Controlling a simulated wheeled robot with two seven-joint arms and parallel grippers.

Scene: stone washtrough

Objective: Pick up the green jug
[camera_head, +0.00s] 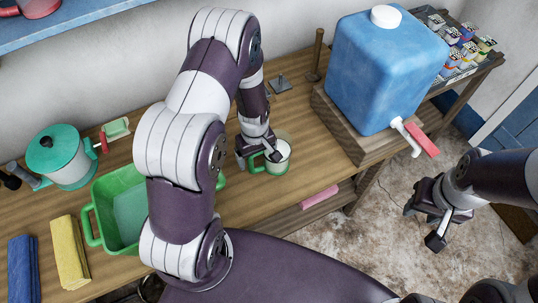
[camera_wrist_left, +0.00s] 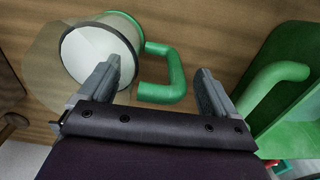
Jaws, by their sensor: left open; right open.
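The green jug (camera_head: 282,168) stands on the wooden bench in the head view, its inside pale and its handle on the left. It also shows in the left wrist view (camera_wrist_left: 128,22), with its green handle (camera_wrist_left: 176,75) pointing right. My left gripper (camera_head: 259,156) is at the jug, partly in front of it. In the left wrist view my left gripper (camera_wrist_left: 157,78) is open, with the handle showing between its fingers. I cannot tell whether a finger touches the jug. My right gripper (camera_head: 426,222) is open and empty, over the floor at the right.
A green basin (camera_head: 100,190) stands left of the jug, behind my left arm. A blue water container (camera_head: 375,70) with a red-handled tap stands on a wooden block at right. A teal lidded pot (camera_head: 60,160), yellow cloth (camera_head: 70,250) and blue cloth (camera_head: 23,270) lie left.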

